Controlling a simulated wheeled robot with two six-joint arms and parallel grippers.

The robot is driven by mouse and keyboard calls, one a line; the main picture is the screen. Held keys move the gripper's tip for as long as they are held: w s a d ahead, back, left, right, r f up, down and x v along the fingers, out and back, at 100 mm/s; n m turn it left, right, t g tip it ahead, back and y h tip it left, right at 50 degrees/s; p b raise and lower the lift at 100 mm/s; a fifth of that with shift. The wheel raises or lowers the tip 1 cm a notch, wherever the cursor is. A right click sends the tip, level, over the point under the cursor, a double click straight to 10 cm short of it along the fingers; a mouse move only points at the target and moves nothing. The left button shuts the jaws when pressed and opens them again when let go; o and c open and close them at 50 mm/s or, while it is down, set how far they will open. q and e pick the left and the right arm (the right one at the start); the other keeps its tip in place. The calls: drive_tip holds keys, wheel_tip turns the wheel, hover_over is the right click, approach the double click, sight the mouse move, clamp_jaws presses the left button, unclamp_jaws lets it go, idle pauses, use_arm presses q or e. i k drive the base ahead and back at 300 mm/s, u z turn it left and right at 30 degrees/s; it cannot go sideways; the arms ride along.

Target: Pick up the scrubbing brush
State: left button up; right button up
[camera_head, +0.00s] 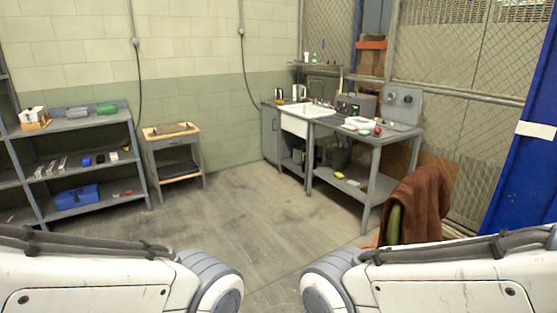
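I cannot make out a scrubbing brush for certain; the small items are too small to tell. Several small things, among them a red one (377,130), lie on the grey workbench (401,139) at the right. A yellow item (338,175) lies on its lower shelf. My two white arms come in from the bottom left and bottom right, but neither gripper shows.
A grey shelf unit (80,121) with a blue toolbox (76,196) stands at the left. A small side table (172,143) stands by the wall. A white sink (300,123) adjoins the workbench. A chair with a brown cloth (420,200) stands front right. The middle floor is clear.

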sight(350, 129)
drive_tip(key=u, duration=0.25)
drive_tip(key=i, duration=1.8)
drive_tip(key=z, duration=0.5)
drive_tip(key=i, duration=1.9)
drive_tip(key=z, duration=0.7)
